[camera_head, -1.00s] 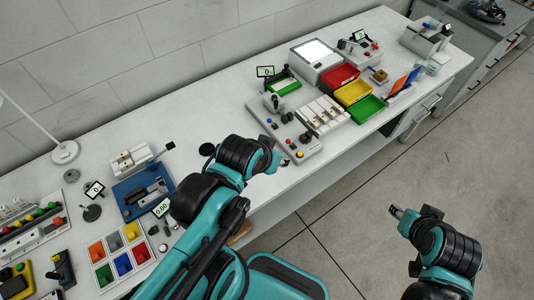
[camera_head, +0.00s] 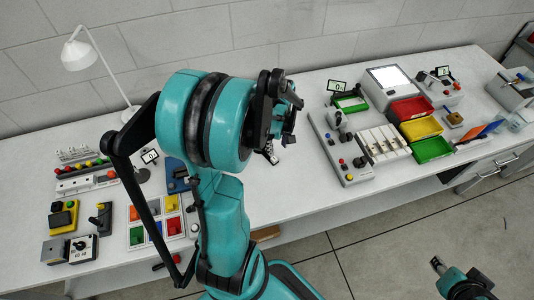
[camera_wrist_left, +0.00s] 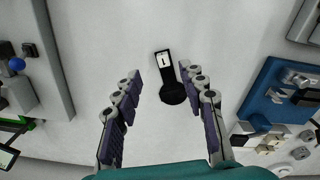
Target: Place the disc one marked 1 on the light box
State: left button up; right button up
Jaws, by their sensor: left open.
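The disc marked 1 (camera_wrist_left: 174,94) is a dark round disc with an upright-looking tag bearing a 1; it lies on the bench in the left wrist view. In the head view it shows partly, as a small dark piece with a tag (camera_head: 268,154), below my left gripper (camera_head: 284,105). In the wrist view my left gripper (camera_wrist_left: 161,78) is open and empty, with the disc between its fingers in the picture, nearer the right finger. The light box (camera_head: 388,77), with a glowing white top, stands at the back right. My right gripper (camera_head: 437,263) is low at right; its jaws are unclear.
A control panel (camera_head: 345,165) with knobs stands right of the disc. Red (camera_head: 411,108), yellow (camera_head: 420,128) and green (camera_head: 431,149) bins stand before the light box. A blue tray (camera_head: 175,175), another tagged disc (camera_head: 142,175) and a lamp (camera_head: 80,55) are at left.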

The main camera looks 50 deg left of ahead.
aim_at(275, 159)
pick_arm(q)
jog(key=shift+s+a+f+n, duration=0.1)
jog(key=shift+a+f+n, duration=0.25)
jog(key=shift+f, duration=0.45)
notch_tip(275, 159, down, 7)
jog(key=b, duration=0.3)
jog(key=shift+a+f, duration=0.1)
jog(key=shift+a, duration=0.05)
jog(key=shift+c, duration=1)
grip_shut()
